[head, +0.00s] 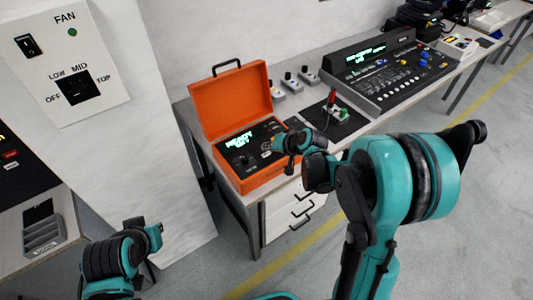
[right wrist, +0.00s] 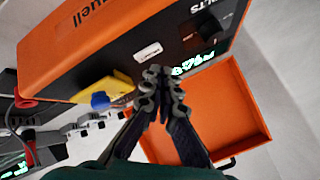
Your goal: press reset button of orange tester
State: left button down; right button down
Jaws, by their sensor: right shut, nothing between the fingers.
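The orange tester (head: 255,182) is an orange case with its lid (head: 230,103) propped open and a black panel with a lit green display (head: 240,140). In the right wrist view its orange wall (right wrist: 60,55) and open lid (right wrist: 242,110) show. My right gripper (head: 290,160) is at the right end of the panel. In the right wrist view its fingertips (right wrist: 158,80) are together and empty, close to the panel edge. A small white piece (right wrist: 148,52) shows just beyond them. I cannot pick out the reset button surely; the fingers cover part of the panel. My left arm is at lower left; its fingers do not show.
A large mixing console (head: 390,80) lies farther right. A fan switch panel (head: 65,60) is at upper left.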

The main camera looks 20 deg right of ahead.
jog(key=shift+r+p, duration=1.8)
jog(key=shift+r, duration=0.75)
jog(key=shift+f, duration=0.1)
jog(key=s+r+n+h, duration=0.2)
jog(key=s+r, duration=0.1)
jog(key=s, duration=0.9)
jog(key=s+r+n+g+h, duration=0.1)
jog(key=s+r, duration=0.3)
jog(key=s, duration=0.9)
jog(key=shift+n+h, duration=0.4)
jog(key=shift+h, duration=0.1)
jog(key=shift+a+f, duration=0.1)
